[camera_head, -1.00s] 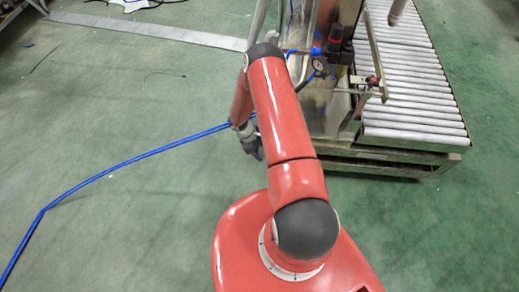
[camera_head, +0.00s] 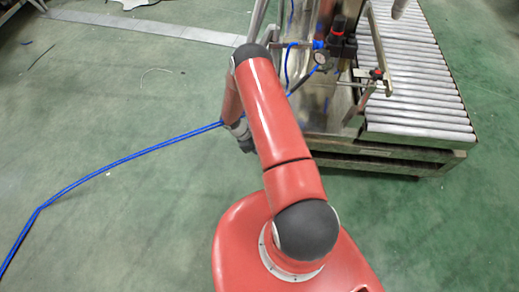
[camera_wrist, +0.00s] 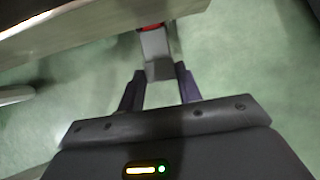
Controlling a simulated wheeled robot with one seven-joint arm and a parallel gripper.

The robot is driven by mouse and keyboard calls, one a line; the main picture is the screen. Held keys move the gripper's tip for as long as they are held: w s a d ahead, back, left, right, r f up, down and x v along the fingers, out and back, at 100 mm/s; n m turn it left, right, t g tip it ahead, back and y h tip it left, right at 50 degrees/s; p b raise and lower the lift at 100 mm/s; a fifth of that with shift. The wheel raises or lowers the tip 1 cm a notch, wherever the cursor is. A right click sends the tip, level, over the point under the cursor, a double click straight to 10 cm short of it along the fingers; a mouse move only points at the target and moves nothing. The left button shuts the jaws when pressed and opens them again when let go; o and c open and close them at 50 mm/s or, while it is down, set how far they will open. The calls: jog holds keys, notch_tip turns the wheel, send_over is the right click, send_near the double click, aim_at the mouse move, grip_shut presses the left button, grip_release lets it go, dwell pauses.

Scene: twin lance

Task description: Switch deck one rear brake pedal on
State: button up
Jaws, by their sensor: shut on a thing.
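In the wrist view, my gripper (camera_wrist: 159,72) has its two dark fingers on either side of a grey piece (camera_wrist: 155,46) with a red part at its top. This piece looks like the brake pedal and sits under the edge of a pale beam. The fingers are closed on its near end. In the head view, my gripper (camera_head: 246,143) is a small dark shape low beside the machine frame, partly behind my red arm. The pedal is hidden there.
A roller conveyor (camera_head: 415,85) stands at the right, with a metal machine frame (camera_head: 322,112) beside it carrying a black regulator (camera_head: 341,45). A blue hose (camera_head: 110,167) crosses the floor at left. The green floor at left is mostly clear.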

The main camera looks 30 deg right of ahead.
jog(key=f+h+b, duration=0.1)
jog(key=b, duration=0.1)
jog(key=f+g+h+b, duration=0.1)
jog(key=b, duration=0.2)
jog(key=shift+w+a+f+g, duration=0.15)
jog(key=shift+a+f+g, duration=0.05)
jog(key=shift+f+g, duration=0.1)
jog(key=b, duration=0.1)
jog(key=h+b, duration=0.1)
jog(key=b, duration=0.1)
jog(key=shift+f+g+h, duration=0.2)
jog(key=shift+g+h, duration=0.1)
jog(key=shift+g, duration=0.1)
jog(key=o, duration=1)
jog(key=shift+r, duration=0.15)
jog(key=v, duration=0.7)
jog(key=shift+w+a+r, duration=0.1)
jog(key=shift+w+a, duration=0.1)
jog(key=shift+a, duration=0.05)
